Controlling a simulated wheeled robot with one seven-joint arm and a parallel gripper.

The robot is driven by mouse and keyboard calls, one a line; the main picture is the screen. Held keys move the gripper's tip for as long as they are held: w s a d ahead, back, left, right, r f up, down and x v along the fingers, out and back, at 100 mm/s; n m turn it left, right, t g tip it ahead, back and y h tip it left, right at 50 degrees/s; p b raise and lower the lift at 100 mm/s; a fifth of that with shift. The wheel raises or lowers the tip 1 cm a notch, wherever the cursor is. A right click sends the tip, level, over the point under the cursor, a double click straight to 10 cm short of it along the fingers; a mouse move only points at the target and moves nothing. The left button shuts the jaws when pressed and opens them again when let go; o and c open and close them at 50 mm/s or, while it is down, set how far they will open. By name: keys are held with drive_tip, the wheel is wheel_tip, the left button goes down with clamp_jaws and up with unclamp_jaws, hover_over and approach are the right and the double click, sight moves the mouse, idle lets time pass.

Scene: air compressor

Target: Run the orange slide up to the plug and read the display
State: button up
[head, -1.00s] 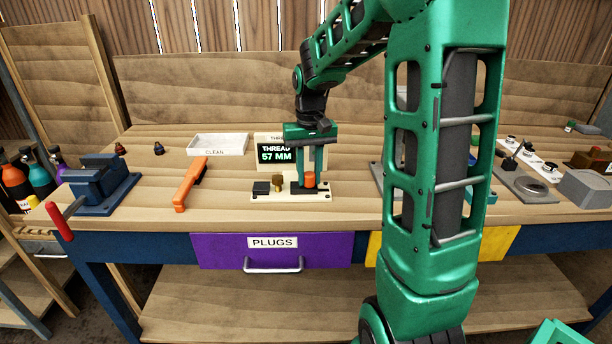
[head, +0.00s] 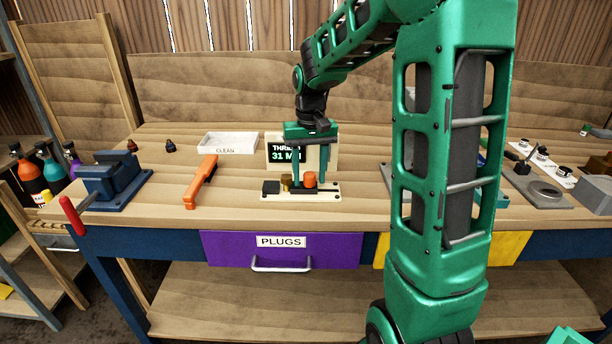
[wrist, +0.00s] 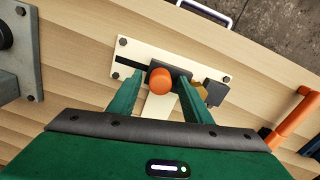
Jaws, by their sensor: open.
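The orange slide (head: 309,178) stands on the cream gauge plate (head: 328,193), right of the brass plug (head: 286,184). My open gripper (head: 309,187) points down with a finger on either side of the slide; contact cannot be told. In the wrist view the orange slide top (wrist: 160,81) lies between the fingertips (wrist: 162,82), and the plug (wrist: 201,92) is partly hidden beyond the right one. Whether the slide's dark carriage (wrist: 181,73) touches the plug is unclear. The display (head: 284,155) behind reads "31 MM", its text partly covered by my finger.
A black block (head: 271,187) sits at the plate's left end. An orange-handled tool (head: 201,182), a white CLEAN tray (head: 228,143) and a blue vise (head: 113,181) are further left. Grey fixtures (head: 543,188) stand right. The purple PLUGS drawer (head: 281,251) is shut below.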

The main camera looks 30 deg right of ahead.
sight(309, 173)
wheel_tip(309, 173, up, 11)
drive_tip(key=shift+f, duration=0.2)
drive_tip(key=shift+w, duration=0.1)
drive_tip(key=shift+c, duration=0.7)
